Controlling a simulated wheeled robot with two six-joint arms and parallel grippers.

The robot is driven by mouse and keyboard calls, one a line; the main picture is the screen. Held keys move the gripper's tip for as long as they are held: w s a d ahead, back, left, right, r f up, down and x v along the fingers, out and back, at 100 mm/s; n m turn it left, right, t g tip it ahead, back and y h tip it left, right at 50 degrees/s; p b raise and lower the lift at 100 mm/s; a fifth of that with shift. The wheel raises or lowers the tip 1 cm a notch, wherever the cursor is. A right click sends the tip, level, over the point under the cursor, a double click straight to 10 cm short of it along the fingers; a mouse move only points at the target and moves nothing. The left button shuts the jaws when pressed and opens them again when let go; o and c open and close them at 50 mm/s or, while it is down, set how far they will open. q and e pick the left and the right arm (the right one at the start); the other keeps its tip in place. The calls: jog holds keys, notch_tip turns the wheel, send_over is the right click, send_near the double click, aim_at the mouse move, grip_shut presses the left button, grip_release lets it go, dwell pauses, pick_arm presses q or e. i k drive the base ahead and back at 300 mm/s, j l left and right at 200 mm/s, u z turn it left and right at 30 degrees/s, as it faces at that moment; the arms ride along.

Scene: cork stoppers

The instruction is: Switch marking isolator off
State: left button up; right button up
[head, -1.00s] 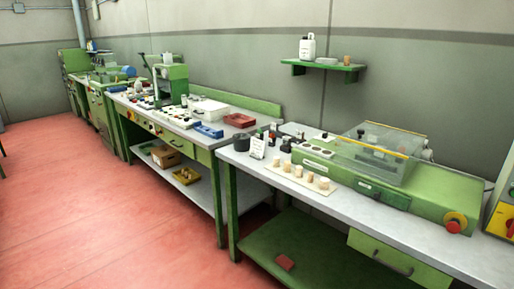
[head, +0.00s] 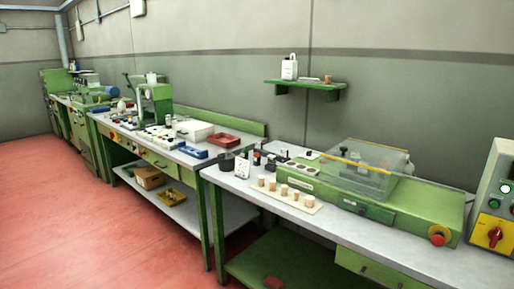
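A grey control box (head: 493,205) stands at the right edge of the near bench, partly cut off by the frame. It carries a red rotary switch on a yellow plate (head: 494,236), which looks like the isolator. Its exact setting is too small to read. A green button (head: 507,188) and a pale round button (head: 494,203) sit above the switch. The green marking machine (head: 400,205) with a clear cover lies to the left of the box, with a red stop button (head: 440,236) on its front. Neither of my grippers shows.
The near bench (head: 330,225) holds a board with several corks (head: 285,195) and a dark pot (head: 226,162). A wall shelf (head: 305,87) hangs above. Further benches and machines run along the wall at left. The red floor (head: 60,215) in front is clear.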

aim_at(496, 236)
jog(key=z, duration=1.7)
jog(key=i+l+z, duration=0.1)
jog(key=l+z, duration=0.2)
